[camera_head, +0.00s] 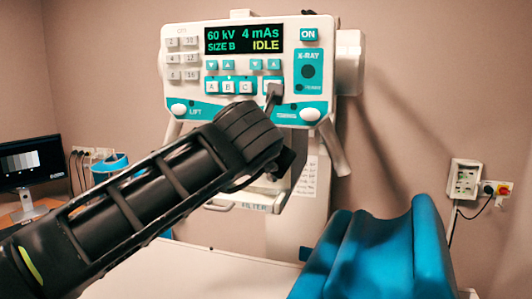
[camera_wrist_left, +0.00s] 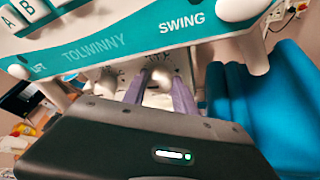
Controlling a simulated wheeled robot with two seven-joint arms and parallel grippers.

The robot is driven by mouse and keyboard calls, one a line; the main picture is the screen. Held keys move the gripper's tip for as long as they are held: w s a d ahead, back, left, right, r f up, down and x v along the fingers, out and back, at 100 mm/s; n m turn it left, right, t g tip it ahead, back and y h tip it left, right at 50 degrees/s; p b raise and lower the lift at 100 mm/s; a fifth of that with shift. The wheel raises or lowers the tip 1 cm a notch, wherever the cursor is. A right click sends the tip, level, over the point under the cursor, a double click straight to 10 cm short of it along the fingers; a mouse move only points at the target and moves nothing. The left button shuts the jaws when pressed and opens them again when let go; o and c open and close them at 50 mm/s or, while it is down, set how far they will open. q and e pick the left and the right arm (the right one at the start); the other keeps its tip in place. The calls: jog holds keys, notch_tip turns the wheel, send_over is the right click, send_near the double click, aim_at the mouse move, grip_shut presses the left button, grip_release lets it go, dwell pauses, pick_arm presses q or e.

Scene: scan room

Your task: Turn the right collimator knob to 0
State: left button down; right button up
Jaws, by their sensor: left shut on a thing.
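The right collimator knob (camera_wrist_left: 161,78) is a rounded silver knob under the front panel of the X-ray head (camera_head: 255,60). My left gripper (camera_wrist_left: 159,88) reaches up from below with one finger on each side of this knob and is shut on it. A second silver knob (camera_wrist_left: 107,84) sits to the left, outside the fingers. Markings behind the held knob are too small and covered to read. In the head view my left wrist hides both knobs. My right gripper is not in view.
The head's display (camera_head: 243,39) reads 60 kV, 4 mAs, size B, IDLE. A white SWING handle (camera_wrist_left: 236,10) is close at the right of the fingers. A blue padded cushion (camera_head: 380,255) stands at the lower right. A monitor (camera_head: 33,163) is at far left.

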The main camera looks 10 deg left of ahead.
pick_arm(q)
jog(key=shift+f, duration=0.15)
jog(key=c, duration=1)
grip_release()
jog(key=shift+s, duration=0.1)
jog(key=b+v, duration=0.1)
jog(key=v, duration=0.6)
jog(key=shift+s+r+b, duration=0.25)
jog(key=shift+s+b, duration=0.05)
jog(key=shift+b, duration=0.1)
